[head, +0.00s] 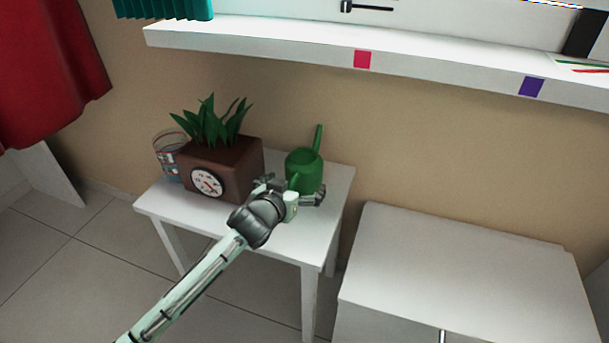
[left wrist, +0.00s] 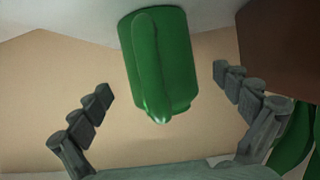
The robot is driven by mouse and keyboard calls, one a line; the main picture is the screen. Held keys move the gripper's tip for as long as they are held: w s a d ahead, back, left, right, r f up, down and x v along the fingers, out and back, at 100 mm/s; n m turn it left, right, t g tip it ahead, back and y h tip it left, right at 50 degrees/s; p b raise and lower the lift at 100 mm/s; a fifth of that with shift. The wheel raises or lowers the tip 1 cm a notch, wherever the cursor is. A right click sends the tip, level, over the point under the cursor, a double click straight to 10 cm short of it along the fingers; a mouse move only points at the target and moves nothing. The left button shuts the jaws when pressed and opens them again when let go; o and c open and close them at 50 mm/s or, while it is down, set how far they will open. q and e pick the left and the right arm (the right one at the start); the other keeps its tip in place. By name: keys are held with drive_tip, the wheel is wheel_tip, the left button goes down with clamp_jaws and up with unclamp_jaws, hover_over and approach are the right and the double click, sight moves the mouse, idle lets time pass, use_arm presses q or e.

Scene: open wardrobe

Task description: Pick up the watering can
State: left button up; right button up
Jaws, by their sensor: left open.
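The green watering can (head: 304,170) stands upright on the small white table (head: 338,182), to the right of the planter. Its thin green spout or handle sticks up at the back. My left gripper (head: 291,190) is at the near side of the can, open, with its fingers spread to either side. In the left wrist view the can (left wrist: 160,60) appears between the two open fingertips (left wrist: 163,85), with clear gaps on both sides, so it is not held. Part of the can's lower front is hidden by the gripper in the head view. My right gripper is not in view.
A brown planter (head: 236,170) with a green plant and a clock face is close left of the gripper. A patterned glass (head: 168,155) stands behind it. A white shelf (head: 300,38) overhangs the back. A white cabinet (head: 460,255) stands right.

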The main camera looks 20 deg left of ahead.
use_arm(q)
drive_tip(key=x, duration=0.4)
drive_tip(key=shift+w, duration=0.1)
drive_tip(key=c, duration=1.8)
drive_tip(key=shift+r, duration=0.2)
drive_tip(key=shift+c, duration=0.3)
